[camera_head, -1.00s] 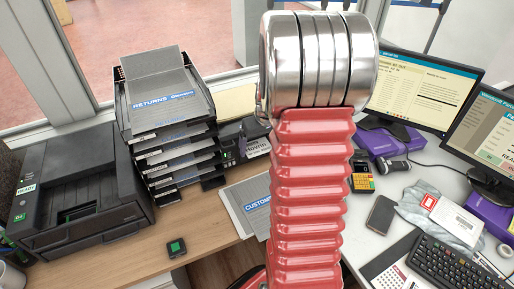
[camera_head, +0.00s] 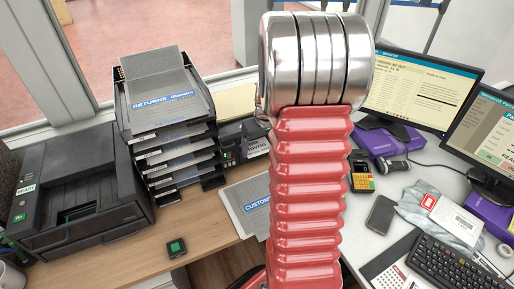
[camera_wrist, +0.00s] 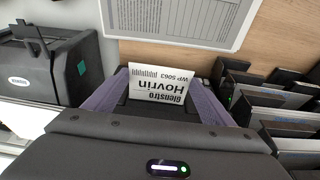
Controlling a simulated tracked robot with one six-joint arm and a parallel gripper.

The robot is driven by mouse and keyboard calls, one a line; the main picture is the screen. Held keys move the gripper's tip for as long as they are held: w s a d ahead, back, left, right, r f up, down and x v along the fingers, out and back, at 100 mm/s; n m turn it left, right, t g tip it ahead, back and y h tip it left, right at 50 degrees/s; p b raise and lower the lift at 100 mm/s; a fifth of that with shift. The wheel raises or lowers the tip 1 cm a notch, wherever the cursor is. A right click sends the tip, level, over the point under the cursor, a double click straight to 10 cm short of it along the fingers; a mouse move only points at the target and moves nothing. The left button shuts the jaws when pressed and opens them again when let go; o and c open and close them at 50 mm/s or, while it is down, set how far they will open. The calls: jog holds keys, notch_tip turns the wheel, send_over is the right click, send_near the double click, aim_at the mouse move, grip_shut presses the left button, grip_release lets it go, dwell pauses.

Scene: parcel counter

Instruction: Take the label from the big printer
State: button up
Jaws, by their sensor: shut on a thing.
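My gripper (camera_wrist: 157,92) shows in the wrist view, with two purple-grey fingers on either side of a white label (camera_wrist: 157,84). The fingers are shut on the label, which reads "Glenstro Hovrin WP 5063". The label stands over a dark printer body partly hidden below my gripper. In the head view the label (camera_head: 256,148) shows beside a black label printer (camera_head: 230,145), close to the tray stack. My red arm covers the gripper there. I cannot tell whether the label still touches the printer.
A tray stack (camera_head: 170,105) stands left of the label printer, with a large black office printer (camera_head: 75,190) further left. Another dark printer (camera_wrist: 45,72) is at the left of the wrist view. A customs clipboard (camera_head: 248,205) lies in front. Monitors (camera_head: 420,92) stand at right.

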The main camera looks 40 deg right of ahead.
jog(key=shift+r, duration=0.1)
jog(key=shift+s+v, duration=0.2)
jog(key=shift+v, duration=1.3)
jog(key=shift+r, duration=0.1)
jog(key=w+v, duration=0.2)
jog(key=v, duration=0.6)
jog(key=shift+s+d+r, duration=0.15)
jog(key=shift+d+r, duration=0.05)
jog(key=shift+r, duration=0.2)
jog(key=shift+s, duration=0.1)
